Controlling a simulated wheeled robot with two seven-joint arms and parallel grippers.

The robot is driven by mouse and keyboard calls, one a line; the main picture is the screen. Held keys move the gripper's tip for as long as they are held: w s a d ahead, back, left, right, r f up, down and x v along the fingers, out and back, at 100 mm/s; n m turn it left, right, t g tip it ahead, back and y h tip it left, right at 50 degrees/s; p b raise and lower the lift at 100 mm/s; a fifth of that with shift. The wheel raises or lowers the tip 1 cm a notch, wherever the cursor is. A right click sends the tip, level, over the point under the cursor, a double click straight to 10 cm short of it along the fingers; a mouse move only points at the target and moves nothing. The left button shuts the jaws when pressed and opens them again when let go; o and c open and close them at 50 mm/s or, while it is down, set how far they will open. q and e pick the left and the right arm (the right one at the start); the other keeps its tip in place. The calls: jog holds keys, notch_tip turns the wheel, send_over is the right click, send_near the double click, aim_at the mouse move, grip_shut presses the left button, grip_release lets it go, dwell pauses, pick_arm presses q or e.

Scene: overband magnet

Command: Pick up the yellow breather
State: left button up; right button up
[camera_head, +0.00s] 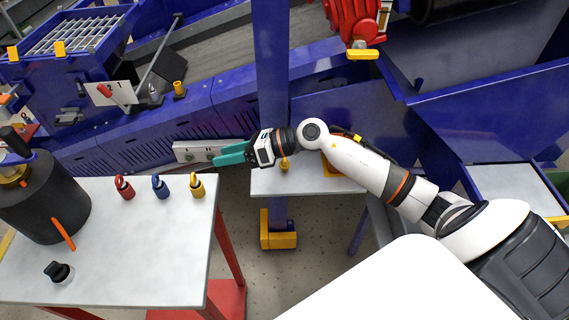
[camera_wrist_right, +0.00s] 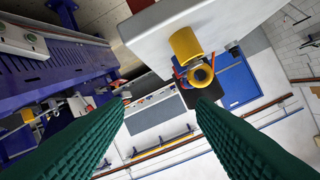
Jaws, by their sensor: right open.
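I cannot tell for certain which yellow piece is the breather. A small yellow upright piece (camera_head: 284,164) stands on the pale shelf beside the blue post, partly hidden by my right wrist. Another small yellow stepped piece (camera_head: 179,89) sits at the blue machine, above and left of the gripper. My right gripper (camera_head: 214,157) has green fingers, points left and is open, with nothing visible between the fingers. In the right wrist view its two fingers (camera_wrist_right: 160,98) stand wide apart. My left gripper is not in view.
A blue post (camera_head: 271,75) stands behind the wrist.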

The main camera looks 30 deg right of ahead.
jog(key=d+f+n+g+h, duration=0.3)
jog(key=d+f+n+h, duration=0.1)
jog(key=d, duration=0.4)
jog(key=n+g+h, duration=0.1)
jog(key=g+h, duration=0.2)
jog(key=h, duration=0.2)
send_over(286, 160)
jog(key=d, duration=0.2)
jog(key=p+x, duration=0.1)
jog(key=x, duration=0.2)
jog(key=p+x, duration=0.1)
jog(key=x, duration=0.3)
jog(key=shift+s+d, duration=0.25)
jog(key=shift+w+a+f+t, duration=0.15)
jog(key=shift+f+t, duration=0.15)
jog(key=shift+f, duration=0.15)
jog(key=c, duration=1)
jog(key=shift+r, duration=0.1)
